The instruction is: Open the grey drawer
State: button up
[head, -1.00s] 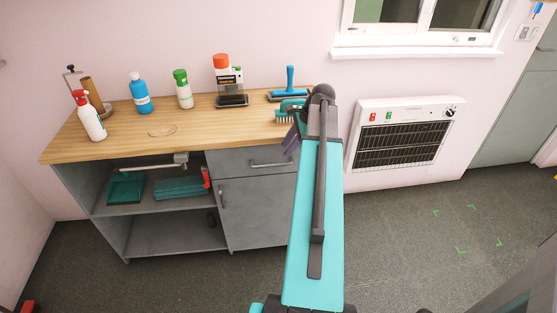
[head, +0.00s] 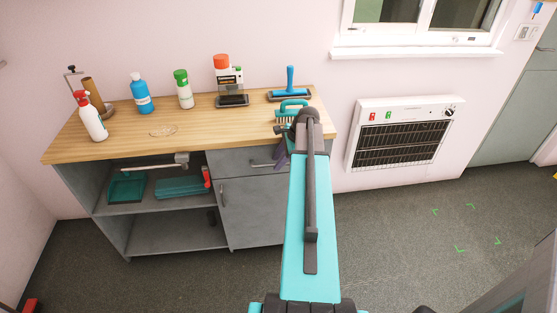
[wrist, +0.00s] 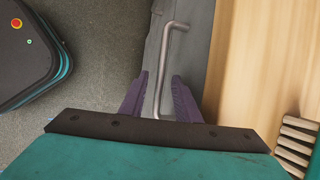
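The grey drawer (head: 232,162) is closed under the worktop, at the top right of the grey cabinet. Its metal bar handle (head: 264,163) shows on its front, the right end close to my gripper (head: 281,155). In the wrist view, the handle (wrist: 177,50) runs down between the two purple fingers of my gripper (wrist: 159,85). The fingers are apart, one on each side of the bar, with a visible gap to each side. The drawer front (wrist: 198,50) lies behind the bar. My arm hides part of the gripper and the cabinet's right side in the head view.
The floor (head: 400,240) to the right is clear.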

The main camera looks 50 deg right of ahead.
grip_shut()
jog(key=shift+d, duration=0.1)
jog(key=shift+s+a, duration=0.1)
jog(key=shift+a, duration=0.1)
